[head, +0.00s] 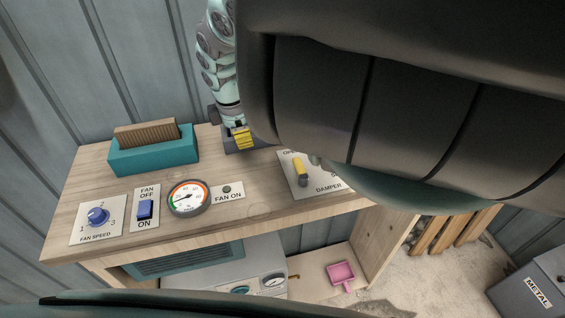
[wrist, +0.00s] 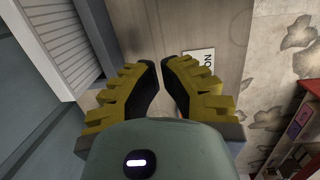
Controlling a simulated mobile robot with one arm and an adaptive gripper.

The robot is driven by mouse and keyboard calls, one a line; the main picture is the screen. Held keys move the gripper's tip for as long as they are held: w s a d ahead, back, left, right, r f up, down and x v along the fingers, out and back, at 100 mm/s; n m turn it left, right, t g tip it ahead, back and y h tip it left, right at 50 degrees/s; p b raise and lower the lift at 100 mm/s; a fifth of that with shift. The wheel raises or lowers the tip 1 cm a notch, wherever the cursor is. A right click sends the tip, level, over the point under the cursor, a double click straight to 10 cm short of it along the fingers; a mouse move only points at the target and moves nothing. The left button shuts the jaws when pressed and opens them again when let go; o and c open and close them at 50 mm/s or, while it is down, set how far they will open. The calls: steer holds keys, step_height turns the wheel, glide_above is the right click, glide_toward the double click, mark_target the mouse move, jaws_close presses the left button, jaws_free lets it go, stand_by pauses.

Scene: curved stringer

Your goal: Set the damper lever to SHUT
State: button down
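The damper plate (head: 308,190) lies on the wooden bench top, marked DAMPER, with an "OP..." label at its upper left. Its yellow lever (head: 300,169) points toward that label's side. My dark arm hides the plate's upper right, and I see no SHUT label. A yellow ribbed part (head: 242,138), which looks like my gripper, is near the bench's back edge, left of the plate and apart from the lever. In the wrist view my gripper (wrist: 161,66) has its two yellow ribbed fingers a little apart, with nothing between them. The lever cannot be made out there.
Left on the bench are a fan speed knob (head: 97,215), a FAN switch (head: 145,209), a gauge (head: 187,198), a FAN ON lamp (head: 227,190) and a teal box (head: 153,157) with a brown block. A pink scoop (head: 342,273) lies below. A METAL bin (head: 535,287) stands right.

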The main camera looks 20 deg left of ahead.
steer(key=d+h, duration=0.1)
steer(key=d, duration=0.2)
steer(key=shift+d+h, duration=0.25)
steer(key=shift+h, duration=0.05)
steer(key=b, duration=0.5)
glide_toward(287, 171)
steer(key=s+a+f, duration=0.2)
steer(key=a, duration=0.1)
steer(key=shift+f, duration=0.35)
steer(key=shift+x, duration=1.55)
steer(key=shift+w+d+f, duration=0.15)
steer(key=shift+d+f, duration=0.1)
steer(key=shift+f, duration=0.05)
steer(key=shift+w+d+r+p, duration=0.25)
steer(key=shift+w+d+p, duration=0.25)
steer(key=shift+p, duration=0.4)
steer(key=shift+w+d+r+p, duration=0.1)
steer(key=shift+w+d+p, duration=0.2)
steer(key=shift+p, duration=0.6)
steer(key=shift+w+d+f+p, duration=0.15)
steer(key=shift+d+p, duration=0.25)
steer(key=shift+p, duration=0.05)
steer(key=shift+w+d+f+p, duration=0.2)
steer(key=shift+d+p, duration=0.15)
steer(key=shift+p, duration=0.05)
